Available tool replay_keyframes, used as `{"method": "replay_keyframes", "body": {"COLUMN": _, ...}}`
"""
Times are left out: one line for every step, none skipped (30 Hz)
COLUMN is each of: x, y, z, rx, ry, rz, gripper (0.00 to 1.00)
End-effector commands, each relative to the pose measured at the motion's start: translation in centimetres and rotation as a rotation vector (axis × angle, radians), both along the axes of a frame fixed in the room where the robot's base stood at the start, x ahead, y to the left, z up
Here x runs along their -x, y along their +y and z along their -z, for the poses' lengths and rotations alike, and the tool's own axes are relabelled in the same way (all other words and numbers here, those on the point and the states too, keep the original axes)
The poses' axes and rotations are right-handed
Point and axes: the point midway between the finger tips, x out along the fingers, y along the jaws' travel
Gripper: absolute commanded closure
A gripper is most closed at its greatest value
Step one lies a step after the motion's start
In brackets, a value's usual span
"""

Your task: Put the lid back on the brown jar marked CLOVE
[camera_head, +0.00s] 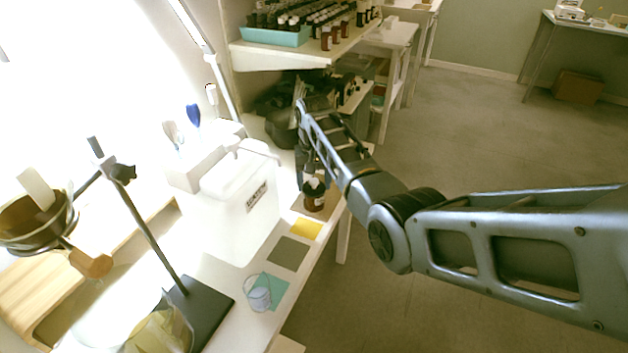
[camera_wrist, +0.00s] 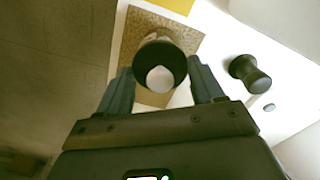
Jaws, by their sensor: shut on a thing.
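The brown jar (camera_head: 314,204) stands upright near the front edge of the white bench in the head view. My gripper (camera_head: 311,176) points down right above it. In the wrist view my gripper's fingers (camera_wrist: 162,88) are on both sides of a round black lid (camera_wrist: 142,60) with a pale round centre, and they are shut on it. The lid is over a tan-brown mat (camera_wrist: 188,42). Whether the lid touches the jar's neck cannot be told. The word on the jar cannot be read.
A black knob-shaped thing (camera_wrist: 244,70) lies on the white surface right of the fingers. Yellow (camera_head: 306,229) and grey (camera_head: 288,254) squares and a glass (camera_head: 258,295) are nearer. A white box (camera_head: 232,205) stands left; a shelf (camera_head: 290,56) with bottles is behind.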

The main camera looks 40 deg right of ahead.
Motion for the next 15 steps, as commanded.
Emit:
{"method": "replay_keyframes", "body": {"x": -0.01, "y": -0.01, "z": -0.01, "rx": 0.0, "ry": 0.0, "rz": 0.0, "gripper": 0.67}}
{"method": "replay_keyframes", "body": {"x": -0.01, "y": -0.01, "z": -0.01, "rx": 0.0, "ry": 0.0, "rz": 0.0, "gripper": 0.67}}
{"method": "replay_keyframes", "body": {"x": -0.01, "y": -0.01, "z": -0.01, "rx": 0.0, "ry": 0.0, "rz": 0.0, "gripper": 0.67}}
{"method": "replay_keyframes", "body": {"x": -0.01, "y": -0.01, "z": -0.01, "rx": 0.0, "ry": 0.0, "rz": 0.0, "gripper": 0.67}}
{"method": "replay_keyframes", "body": {"x": -0.01, "y": -0.01, "z": -0.02, "rx": 0.0, "ry": 0.0, "rz": 0.0, "gripper": 0.67}}
{"method": "replay_keyframes", "body": {"x": -0.01, "y": -0.01, "z": -0.01, "rx": 0.0, "ry": 0.0, "rz": 0.0, "gripper": 0.31}}
{"method": "replay_keyframes", "body": {"x": 0.0, "y": -0.01, "z": -0.01, "rx": 0.0, "ry": 0.0, "rz": 0.0, "gripper": 0.28}}
{"method": "replay_keyframes", "body": {"x": 0.0, "y": -0.01, "z": -0.01, "rx": 0.0, "ry": 0.0, "rz": 0.0, "gripper": 0.25}}
{"method": "replay_keyframes", "body": {"x": 0.0, "y": -0.01, "z": -0.02, "rx": 0.0, "ry": 0.0, "rz": 0.0, "gripper": 0.21}}
{"method": "replay_keyframes", "body": {"x": 0.0, "y": -0.01, "z": -0.02, "rx": 0.0, "ry": 0.0, "rz": 0.0, "gripper": 0.18}}
{"method": "replay_keyframes", "body": {"x": 0.0, "y": -0.01, "z": -0.02, "rx": 0.0, "ry": 0.0, "rz": 0.0, "gripper": 0.15}}
{"method": "replay_keyframes", "body": {"x": 0.0, "y": -0.01, "z": -0.02, "rx": 0.0, "ry": 0.0, "rz": 0.0, "gripper": 0.11}}
{"method": "replay_keyframes", "body": {"x": 0.0, "y": -0.01, "z": -0.02, "rx": 0.0, "ry": 0.0, "rz": 0.0, "gripper": 0.09}}
{"method": "replay_keyframes", "body": {"x": 0.0, "y": -0.01, "z": -0.02, "rx": 0.0, "ry": 0.0, "rz": 0.0, "gripper": 0.06}}
{"method": "replay_keyframes", "body": {"x": 0.0, "y": -0.01, "z": -0.02, "rx": 0.0, "ry": 0.0, "rz": 0.0, "gripper": 0.04}}
